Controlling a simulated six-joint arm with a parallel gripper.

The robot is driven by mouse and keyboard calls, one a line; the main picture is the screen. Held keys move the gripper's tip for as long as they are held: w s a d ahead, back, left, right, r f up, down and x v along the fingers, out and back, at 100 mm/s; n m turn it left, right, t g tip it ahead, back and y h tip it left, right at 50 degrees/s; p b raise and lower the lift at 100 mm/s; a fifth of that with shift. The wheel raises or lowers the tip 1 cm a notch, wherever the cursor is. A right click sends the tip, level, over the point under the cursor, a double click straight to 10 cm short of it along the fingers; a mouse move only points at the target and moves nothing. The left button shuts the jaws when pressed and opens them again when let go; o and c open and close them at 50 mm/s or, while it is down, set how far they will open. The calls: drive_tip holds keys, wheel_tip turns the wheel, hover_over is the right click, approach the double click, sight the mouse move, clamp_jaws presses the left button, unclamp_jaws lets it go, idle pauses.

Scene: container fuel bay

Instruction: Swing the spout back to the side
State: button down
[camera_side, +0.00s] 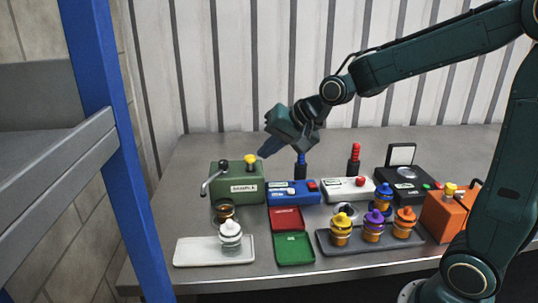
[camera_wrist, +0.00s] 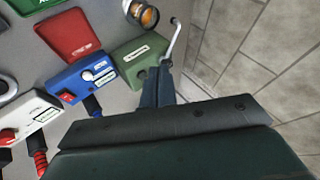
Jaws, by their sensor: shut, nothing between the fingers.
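The metal spout (camera_side: 208,184) is a thin bent tube at the left end of the green sample box (camera_side: 222,187). Its tip points out left of the amber glass jar (camera_side: 225,216), apart from it. In the wrist view the spout (camera_wrist: 172,40) runs up beside the jar (camera_wrist: 146,16), with a gap between them. The green box also shows in the wrist view (camera_wrist: 138,55). My gripper (camera_side: 262,154) is shut and empty above the right end of the box, near its yellow knob (camera_side: 250,160).
Blue (camera_side: 289,192) and white (camera_side: 345,190) boxes stand right of the green one. A white tray (camera_side: 190,254) with a white-topped jar lies in front. Red and green trays and a dark tray (camera_side: 350,248) of coloured-capped jars are further right. A blue post (camera_side: 112,140) stands left.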

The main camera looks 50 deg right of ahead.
sight(213, 178)
drive_tip(key=w+f+m, duration=0.1)
drive_tip(key=m, duration=0.1)
drive_tip(key=w+f+m+t, duration=0.1)
drive_tip(key=m, duration=0.1)
drive_tip(key=f+m+t, duration=0.1)
drive_tip(key=m, duration=0.1)
drive_tip(key=shift+w+d+m+y, duration=0.1)
drive_tip(key=shift+w+m+y, duration=0.2)
drive_tip(key=shift+w+y, duration=0.1)
drive_tip(key=shift+w, duration=0.1)
drive_tip(key=shift+x, duration=6.9)
drive_tip(key=shift+r, duration=0.15)
